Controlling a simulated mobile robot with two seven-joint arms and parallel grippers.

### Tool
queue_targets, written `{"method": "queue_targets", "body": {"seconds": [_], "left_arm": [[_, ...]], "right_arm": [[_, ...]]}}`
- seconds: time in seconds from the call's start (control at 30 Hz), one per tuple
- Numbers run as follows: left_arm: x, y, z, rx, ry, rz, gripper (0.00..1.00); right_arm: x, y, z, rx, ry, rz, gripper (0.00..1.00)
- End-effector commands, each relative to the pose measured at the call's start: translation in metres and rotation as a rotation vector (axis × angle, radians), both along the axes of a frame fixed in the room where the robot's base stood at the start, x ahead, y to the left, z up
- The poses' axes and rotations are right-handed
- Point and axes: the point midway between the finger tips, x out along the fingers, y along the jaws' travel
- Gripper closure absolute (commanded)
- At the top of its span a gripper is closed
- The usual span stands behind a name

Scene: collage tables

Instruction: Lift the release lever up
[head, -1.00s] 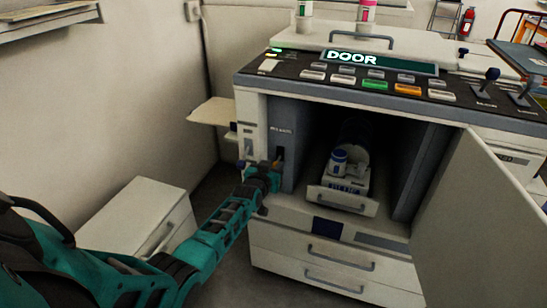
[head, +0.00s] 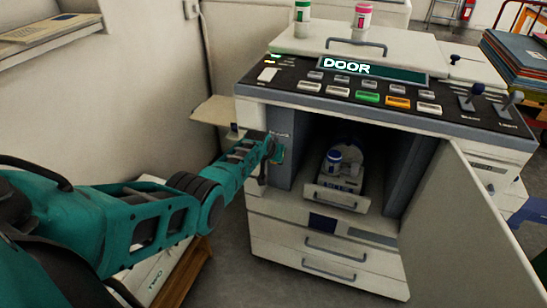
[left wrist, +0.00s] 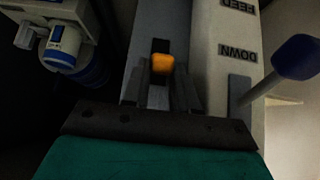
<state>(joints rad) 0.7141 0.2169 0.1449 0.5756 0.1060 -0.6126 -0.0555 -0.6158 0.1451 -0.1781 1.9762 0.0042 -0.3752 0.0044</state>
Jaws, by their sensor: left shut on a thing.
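The release lever (left wrist: 162,64) shows its orange end between my left gripper's fingers in the left wrist view. It sits at a dark slot in the grey inner panel of the machine. In the head view my left gripper (head: 275,150) is at that panel, on the left edge of the open door bay, just under a small label, and it hides the lever. The left gripper (left wrist: 167,85) is shut on the lever. My right gripper is in neither view.
The machine's open door (head: 470,225) stands at the right. A carriage with a blue-capped bottle (head: 333,160) sits inside the bay. A blue-knobbed lever (left wrist: 296,57) stands beside the gripper, near "FEED" and "DOWN" labels. A shelf (head: 216,110) juts out left; drawers are below.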

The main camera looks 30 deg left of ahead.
Motion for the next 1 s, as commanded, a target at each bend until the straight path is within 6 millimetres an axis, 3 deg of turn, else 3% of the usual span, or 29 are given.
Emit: {"method": "queue_targets", "body": {"seconds": [0.5,0.53,0.8,1.0], "left_arm": [[0.0002,0.0002,0.0001,-0.005,0.023,-0.001,1.00],[0.0001,0.0002,0.0001,-0.005,0.023,-0.001,0.71],[0.0005,0.0003,0.0005,-0.004,0.020,-0.001,0.47],[0.0005,0.0002,0.0009,-0.004,0.020,-0.001,0.47]], "right_arm": [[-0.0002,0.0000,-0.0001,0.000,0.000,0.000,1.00],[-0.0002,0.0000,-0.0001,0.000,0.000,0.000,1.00],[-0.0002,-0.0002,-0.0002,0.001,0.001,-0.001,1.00],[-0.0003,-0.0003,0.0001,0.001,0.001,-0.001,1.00]]}}
